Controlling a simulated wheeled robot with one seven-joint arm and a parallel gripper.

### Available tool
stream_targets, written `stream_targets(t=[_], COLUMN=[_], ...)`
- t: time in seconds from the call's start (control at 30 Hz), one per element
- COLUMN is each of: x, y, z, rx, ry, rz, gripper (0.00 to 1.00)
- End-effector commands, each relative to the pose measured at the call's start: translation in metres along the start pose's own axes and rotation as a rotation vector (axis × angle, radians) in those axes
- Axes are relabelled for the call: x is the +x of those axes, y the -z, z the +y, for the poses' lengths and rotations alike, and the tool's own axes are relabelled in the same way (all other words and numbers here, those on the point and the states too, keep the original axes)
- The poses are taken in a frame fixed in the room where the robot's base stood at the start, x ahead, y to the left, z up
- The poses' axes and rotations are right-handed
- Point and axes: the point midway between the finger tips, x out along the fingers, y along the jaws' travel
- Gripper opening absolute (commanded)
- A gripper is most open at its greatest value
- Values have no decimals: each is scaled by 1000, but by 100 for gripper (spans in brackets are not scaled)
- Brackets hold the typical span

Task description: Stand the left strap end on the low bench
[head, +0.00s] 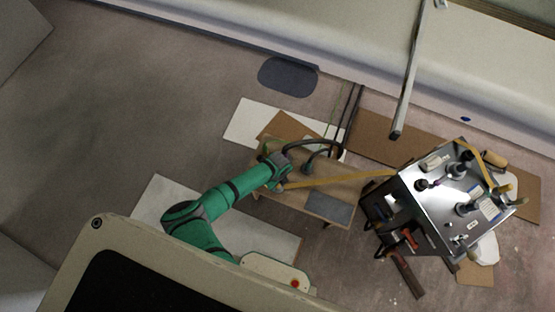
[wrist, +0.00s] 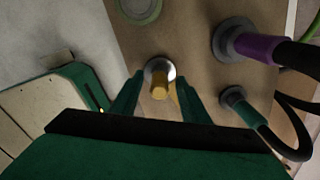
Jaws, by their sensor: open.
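The low bench (head: 345,188) is a narrow wooden board in the middle of the head view. A yellow strap (head: 340,180) runs from the steel machine (head: 435,205) to the bench, its left end beside my gripper (head: 279,176). In the wrist view a yellow-brown strap end (wrist: 160,86) with a pale round part (wrist: 158,67) behind it appears upright over the bench top (wrist: 185,35). My gripper (wrist: 152,98) is open, with one green finger on each side of the strap end. I cannot tell whether the fingers touch it.
A purple-collared hose end (wrist: 255,47) and a smaller dark green one (wrist: 235,99) stand on the bench to the right. A green ring (wrist: 140,8) lies at its far edge. A grey pad (head: 328,207) covers the bench's right part. Dark floor at left is free.

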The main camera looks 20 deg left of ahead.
Motion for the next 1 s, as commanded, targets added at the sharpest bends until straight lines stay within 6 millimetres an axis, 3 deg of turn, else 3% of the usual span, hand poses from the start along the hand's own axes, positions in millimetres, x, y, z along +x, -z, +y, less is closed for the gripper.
stream_targets(t=[0.3,0.5,0.7,1.0], x=[-64,-92,-103,-103], y=[-1,0,0,0], z=[0,0,0,0], rx=[2,2,1,1], ry=[2,2,1,0], rz=[-1,-1,-1,-1], gripper=[42,42,42,42])
